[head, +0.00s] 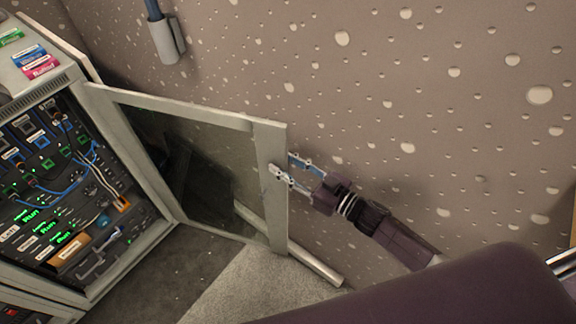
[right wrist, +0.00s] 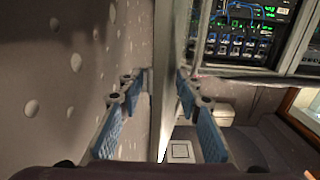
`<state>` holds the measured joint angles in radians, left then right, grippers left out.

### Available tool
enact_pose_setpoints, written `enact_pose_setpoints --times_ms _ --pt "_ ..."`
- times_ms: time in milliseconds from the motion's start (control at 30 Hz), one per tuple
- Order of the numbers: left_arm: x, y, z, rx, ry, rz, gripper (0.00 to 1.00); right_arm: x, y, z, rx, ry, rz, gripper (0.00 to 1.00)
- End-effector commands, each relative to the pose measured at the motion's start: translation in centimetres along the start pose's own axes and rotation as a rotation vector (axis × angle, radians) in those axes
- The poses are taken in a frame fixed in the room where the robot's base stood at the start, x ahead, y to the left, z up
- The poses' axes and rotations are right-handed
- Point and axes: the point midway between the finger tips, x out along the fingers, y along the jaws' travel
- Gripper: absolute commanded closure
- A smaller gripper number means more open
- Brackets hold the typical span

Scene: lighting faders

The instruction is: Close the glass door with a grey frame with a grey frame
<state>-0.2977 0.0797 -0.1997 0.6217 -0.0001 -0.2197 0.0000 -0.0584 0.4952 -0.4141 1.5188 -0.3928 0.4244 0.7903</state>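The glass door with a grey frame (head: 270,145) stands open in the head view, swung out from the cabinet (head: 95,289) on its left. Dark glass (head: 205,165) fills the frame. My right gripper (head: 293,168) is at the door's free edge, one finger on the near face side and one beyond the edge. In the right wrist view my right gripper (right wrist: 160,80) has its fingers spread, with the door's edge (right wrist: 166,95) between them. The left finger is apart from the door; the right fingertip is close to it, contact unclear. My left gripper is not visible.
The cabinet holds lit modules and cables (head: 50,200). A dimpled wall (head: 430,100) runs behind the door. A grey bracket (head: 168,38) hangs on it, and a pale pipe (head: 318,266) lies low near the door. Grey floor (head: 250,290) shows before the door.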

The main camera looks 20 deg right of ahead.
Motion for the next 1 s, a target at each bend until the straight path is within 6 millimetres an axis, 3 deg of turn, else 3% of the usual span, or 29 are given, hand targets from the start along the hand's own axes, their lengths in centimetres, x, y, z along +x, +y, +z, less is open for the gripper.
enact_pose_setpoints --times_ms 133,433,567,1000 --pt "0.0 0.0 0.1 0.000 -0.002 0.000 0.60 0.0 0.0 0.0 0.000 0.000 0.000 0.68" --pt "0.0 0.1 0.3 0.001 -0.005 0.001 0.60 0.0 0.0 0.0 0.000 0.000 0.000 1.00" --pt "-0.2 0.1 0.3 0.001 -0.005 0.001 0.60 -0.1 -0.2 0.0 0.002 0.000 0.003 1.00" --pt "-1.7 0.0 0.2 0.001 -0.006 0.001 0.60 -1.0 -3.6 -0.1 0.005 0.000 0.062 1.00"
